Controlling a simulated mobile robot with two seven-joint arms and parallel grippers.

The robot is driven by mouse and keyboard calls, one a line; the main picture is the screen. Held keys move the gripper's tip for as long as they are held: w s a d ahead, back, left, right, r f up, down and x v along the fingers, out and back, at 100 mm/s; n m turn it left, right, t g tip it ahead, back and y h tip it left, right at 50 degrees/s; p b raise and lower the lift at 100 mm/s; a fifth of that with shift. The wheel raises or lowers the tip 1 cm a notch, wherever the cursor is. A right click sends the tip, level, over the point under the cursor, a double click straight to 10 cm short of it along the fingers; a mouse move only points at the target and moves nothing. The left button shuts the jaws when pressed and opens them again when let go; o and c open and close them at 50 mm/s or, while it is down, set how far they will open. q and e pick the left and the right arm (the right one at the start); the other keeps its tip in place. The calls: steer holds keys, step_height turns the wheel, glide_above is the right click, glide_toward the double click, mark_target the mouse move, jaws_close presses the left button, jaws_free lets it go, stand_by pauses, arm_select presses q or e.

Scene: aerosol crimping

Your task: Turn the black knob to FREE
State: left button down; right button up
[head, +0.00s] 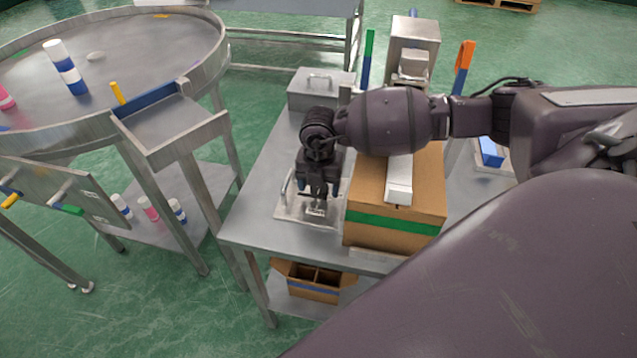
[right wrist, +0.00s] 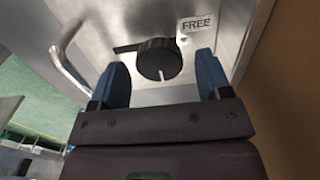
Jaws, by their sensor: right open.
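The black knob (right wrist: 158,58) sits on a light metal panel (right wrist: 95,42) in the right wrist view. A white mark on the knob points toward the bottom of the picture, and a dark bar shows at its left. The FREE label (right wrist: 197,23) is on the panel above and right of the knob. My right gripper (right wrist: 160,62) is open, with one blue finger on each side of the knob; I cannot tell whether they touch it. In the head view my right gripper (head: 318,192) is over the panel (head: 291,209) and hides the knob. My left gripper is not in view.
A metal handle (right wrist: 70,55) stands left of the knob. A cardboard box with a green band (head: 392,228) stands right of the panel on the steel table (head: 262,208). A lidded metal box (head: 318,92) is behind. A round table (head: 130,50) stands at left.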

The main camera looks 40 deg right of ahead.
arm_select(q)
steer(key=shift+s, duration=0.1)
arm_select(e)
steer(key=shift+f, duration=0.2)
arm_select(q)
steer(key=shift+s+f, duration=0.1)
arm_select(e)
steer(key=c, duration=0.9)
steer(key=n, duration=0.3)
steer(key=shift+r+p, duration=0.1)
steer(key=shift+p, duration=0.25)
steer(key=n, duration=0.5)
steer(key=shift+s+d, duration=0.1)
steer(key=n, duration=0.5)
steer(key=shift+d+n, duration=0.1)
steer(key=shift+n, duration=0.3)
steer(key=n, duration=0.2)
steer(key=shift+n, duration=1)
